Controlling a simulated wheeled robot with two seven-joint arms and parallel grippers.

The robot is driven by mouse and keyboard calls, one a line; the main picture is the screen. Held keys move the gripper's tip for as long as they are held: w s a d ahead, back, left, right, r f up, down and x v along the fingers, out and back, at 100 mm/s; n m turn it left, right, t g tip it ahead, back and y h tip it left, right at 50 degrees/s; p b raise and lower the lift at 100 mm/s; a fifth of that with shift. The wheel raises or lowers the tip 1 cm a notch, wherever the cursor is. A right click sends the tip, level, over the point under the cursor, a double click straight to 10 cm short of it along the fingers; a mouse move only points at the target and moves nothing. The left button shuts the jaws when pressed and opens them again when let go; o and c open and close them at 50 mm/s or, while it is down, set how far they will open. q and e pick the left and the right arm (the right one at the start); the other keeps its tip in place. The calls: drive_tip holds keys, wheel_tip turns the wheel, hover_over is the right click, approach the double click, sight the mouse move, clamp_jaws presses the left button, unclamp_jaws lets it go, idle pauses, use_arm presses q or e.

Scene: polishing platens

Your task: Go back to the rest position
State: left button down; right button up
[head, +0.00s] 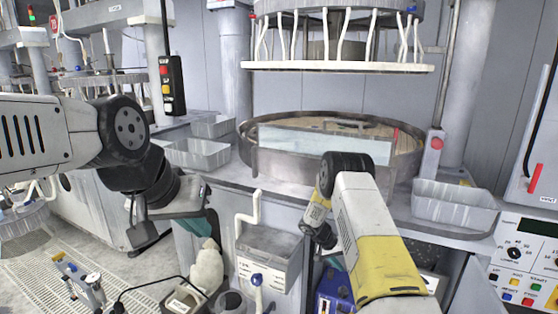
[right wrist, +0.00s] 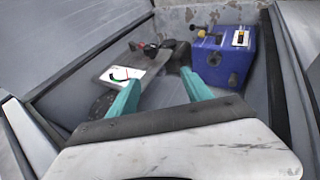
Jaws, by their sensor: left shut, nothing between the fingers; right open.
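My left gripper (head: 205,226) hangs at the end of the left arm in the head view, pointing down in front of the bench. Its teal fingers are shut with nothing between them. My right arm reaches forward at the right of centre in the head view, and its gripper is mostly hidden behind the arm. In the right wrist view my right gripper (right wrist: 160,90) shows two teal fingers spread apart and empty. They point into a recess below the bench, with a scuffed blue box (right wrist: 222,60) to the right of the fingers.
A round polishing platen (head: 408,155) stands on the bench behind my right arm. Grey trays (head: 199,153) (head: 455,207) stand either side of it. A control panel (head: 527,262) is at the right. A white bottle (head: 207,268) stands below my left gripper.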

drive_tip(key=s+a+r+y, duration=0.1)
drive_tip(key=s+r, duration=0.3)
drive_tip(key=r, duration=0.6)
drive_tip(key=s+a+r+t+y, duration=0.1)
drive_tip(key=s+r+y, duration=0.15)
drive_tip(key=r, duration=0.75)
drive_tip(key=s+a+r+y, duration=0.1)
drive_tip(key=s+r, duration=0.3)
drive_tip(key=r, duration=0.6)
drive_tip(key=s+a+r+n+t+y, duration=0.1)
drive_tip(key=s+r, duration=0.3)
drive_tip(key=s, duration=0.4)
drive_tip(key=s+a+r+n+t+y, duration=0.2)
drive_tip(key=s+a+r, duration=0.2)
drive_tip(key=s, duration=0.5)
drive_tip(key=s+a+r+n+t+y, duration=0.1)
drive_tip(key=s+a+r+y, duration=0.1)
drive_tip(key=s, duration=0.6)
wheel_tip(320, 180, up, 2)
drive_tip(key=shift+s+a+r+t, duration=0.2)
drive_tip(key=shift+a+t, duration=0.1)
drive_tip(key=shift+a, duration=0.3)
